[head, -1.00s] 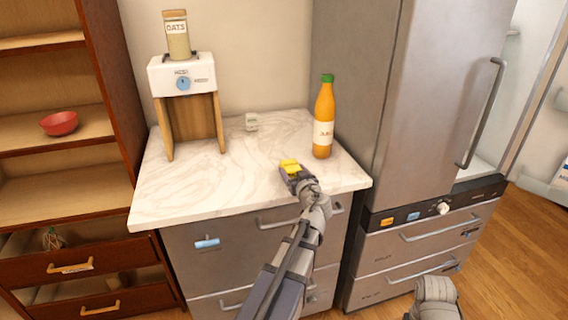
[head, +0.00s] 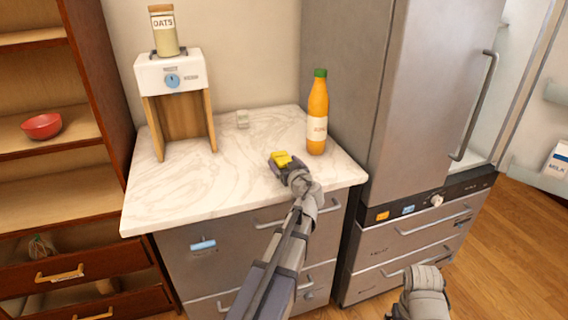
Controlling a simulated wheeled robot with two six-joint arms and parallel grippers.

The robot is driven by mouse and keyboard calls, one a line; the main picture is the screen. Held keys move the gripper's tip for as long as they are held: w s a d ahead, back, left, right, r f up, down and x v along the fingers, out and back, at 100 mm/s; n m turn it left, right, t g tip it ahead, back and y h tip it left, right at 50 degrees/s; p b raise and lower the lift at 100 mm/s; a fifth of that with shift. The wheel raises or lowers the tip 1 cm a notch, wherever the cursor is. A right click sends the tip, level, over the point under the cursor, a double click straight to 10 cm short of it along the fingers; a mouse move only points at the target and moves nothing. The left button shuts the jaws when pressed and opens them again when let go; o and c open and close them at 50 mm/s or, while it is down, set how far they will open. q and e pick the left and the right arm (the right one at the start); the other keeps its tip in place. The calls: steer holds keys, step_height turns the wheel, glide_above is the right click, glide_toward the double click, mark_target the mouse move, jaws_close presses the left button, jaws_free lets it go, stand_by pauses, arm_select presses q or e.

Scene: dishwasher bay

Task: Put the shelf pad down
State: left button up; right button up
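A small yellow block-like thing, which I take for the shelf pad (head: 283,158), is at the tip of my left gripper (head: 290,168), over the front right part of the marble counter (head: 215,187). The gripper appears shut on it, and its fingers are partly hidden by the wrist. I cannot tell whether the pad touches the counter. Of my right arm only a grey part shows at the bottom right; its fingers are not in view.
An orange bottle (head: 317,125) stands just right of the pad. The counter's left front is clear. A steel fridge (head: 415,100) rises on the right.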

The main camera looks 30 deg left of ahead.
arm_select(q)
steer(key=shift+o, duration=0.5)
steer(key=shift+r, duration=0.15)
steer(key=shift+s+d+r, duration=0.1)
steer(key=shift+s+d, duration=0.05)
steer(key=p+v, duration=0.2)
steer(key=v, duration=0.9)
steer(key=shift+s+d, duration=0.15)
steer(key=shift+d, duration=0.1)
